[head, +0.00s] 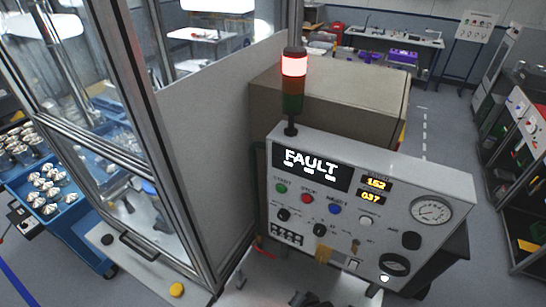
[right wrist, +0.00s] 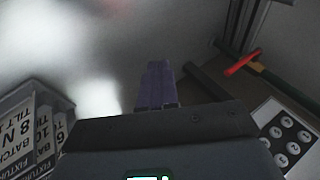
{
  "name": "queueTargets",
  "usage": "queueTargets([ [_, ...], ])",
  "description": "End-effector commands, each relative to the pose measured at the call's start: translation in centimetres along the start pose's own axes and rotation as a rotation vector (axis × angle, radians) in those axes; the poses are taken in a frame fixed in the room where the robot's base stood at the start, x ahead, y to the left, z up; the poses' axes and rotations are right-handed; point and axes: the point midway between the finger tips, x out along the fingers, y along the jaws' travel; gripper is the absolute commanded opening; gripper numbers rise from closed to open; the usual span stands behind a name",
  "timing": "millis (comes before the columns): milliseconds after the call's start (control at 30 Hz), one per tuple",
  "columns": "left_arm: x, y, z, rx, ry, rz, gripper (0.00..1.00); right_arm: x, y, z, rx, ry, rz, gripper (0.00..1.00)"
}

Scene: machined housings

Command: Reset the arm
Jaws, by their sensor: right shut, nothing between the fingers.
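The grey control panel (head: 300,225) stands in the middle of the head view, and its display (head: 311,170) reads FAULT. Under the display are a green button (head: 281,188), a red button (head: 307,198) and a blue button (head: 334,209); their small labels are hard to read. A signal tower (head: 293,85) on the panel has its red top section lit. My right gripper (right wrist: 156,84) shows in the right wrist view with its purple fingers shut and empty, apart from any button I can see. My left gripper is in neither view.
A framed clear enclosure (head: 120,130) and grey wall panel (head: 205,150) stand left of the control panel. A blue tray (head: 70,215) of metal parts is at far left. The right wrist view shows a numbered keypad (right wrist: 288,135), a red-and-green tool (right wrist: 243,62) and labelled cards (right wrist: 38,135).

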Motion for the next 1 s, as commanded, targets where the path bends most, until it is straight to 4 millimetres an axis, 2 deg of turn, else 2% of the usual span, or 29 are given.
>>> queueTargets([
  [33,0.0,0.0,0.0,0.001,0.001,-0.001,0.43,-0.5,3.3,1.7,0.005,-0.006,0.032,0.0],
  [100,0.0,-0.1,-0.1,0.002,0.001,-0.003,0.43,-2.1,6.8,3.2,0.004,-0.004,0.069,0.0],
  [167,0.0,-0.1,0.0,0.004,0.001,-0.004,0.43,-4.2,9.4,4.2,-0.019,-0.003,0.104,0.0],
  [200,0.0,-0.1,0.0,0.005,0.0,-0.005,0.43,-6.0,10.9,4.8,-0.045,-0.004,0.129,0.0],
  [333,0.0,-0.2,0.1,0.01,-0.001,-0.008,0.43,-12.3,13.8,6.0,-0.178,-0.016,0.2,0.0],
  [467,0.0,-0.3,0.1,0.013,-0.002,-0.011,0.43,-18.9,14.3,6.3,-0.34,-0.034,0.246,0.0],
  [600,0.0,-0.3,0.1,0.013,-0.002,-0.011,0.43,-25.1,12.8,5.5,-0.511,-0.044,0.265,0.0],
  [700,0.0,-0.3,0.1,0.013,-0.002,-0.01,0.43,-28.6,11.2,4.5,-0.623,-0.044,0.265,0.0],
  [800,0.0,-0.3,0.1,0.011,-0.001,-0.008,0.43,-30.3,11.0,4.7,-0.72,-0.086,0.279,0.0],
  [1000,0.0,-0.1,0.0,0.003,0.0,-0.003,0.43,-30.4,11.6,5.3,-0.803,-0.141,0.294,0.0],
])
